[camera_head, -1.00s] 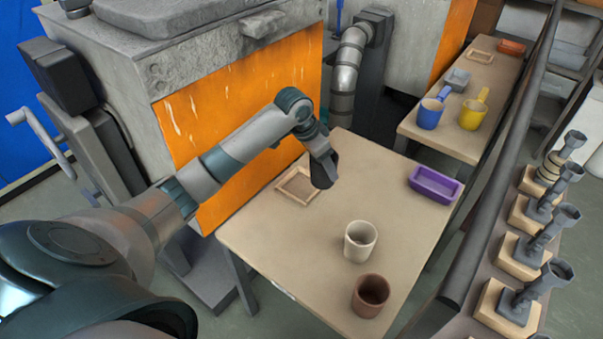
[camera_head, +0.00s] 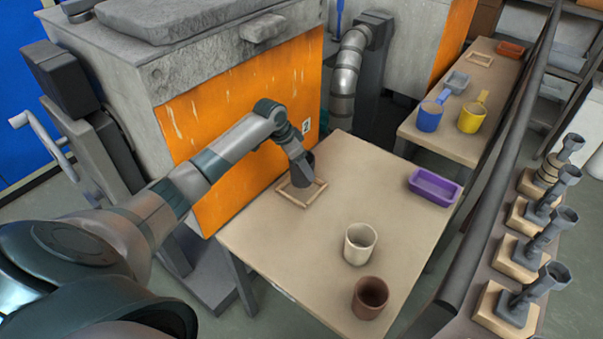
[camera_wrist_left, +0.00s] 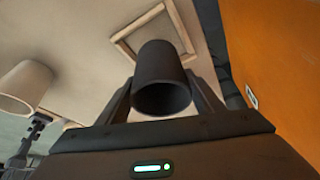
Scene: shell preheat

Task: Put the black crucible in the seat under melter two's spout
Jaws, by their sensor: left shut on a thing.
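The black crucible (camera_wrist_left: 162,80) is held upside-up or tilted, I cannot tell which, between the fingers of my left gripper (camera_wrist_left: 160,98) in the left wrist view. In the head view my left gripper (camera_head: 299,176) is over the square wooden seat (camera_head: 319,191) on the near table, by the orange-fronted melter (camera_head: 235,135). The wooden seat frame also shows behind the crucible in the left wrist view (camera_wrist_left: 123,46). Gripper and crucible hide part of the seat; whether the crucible touches it is unclear. My right gripper is not in view.
A cream crucible (camera_head: 360,245) and a brown crucible (camera_head: 370,298) stand on the table's (camera_head: 350,185) near side. A purple tray (camera_head: 434,187) sits at its right edge. A dark rail (camera_head: 500,160) runs along the right. The table's middle is clear.

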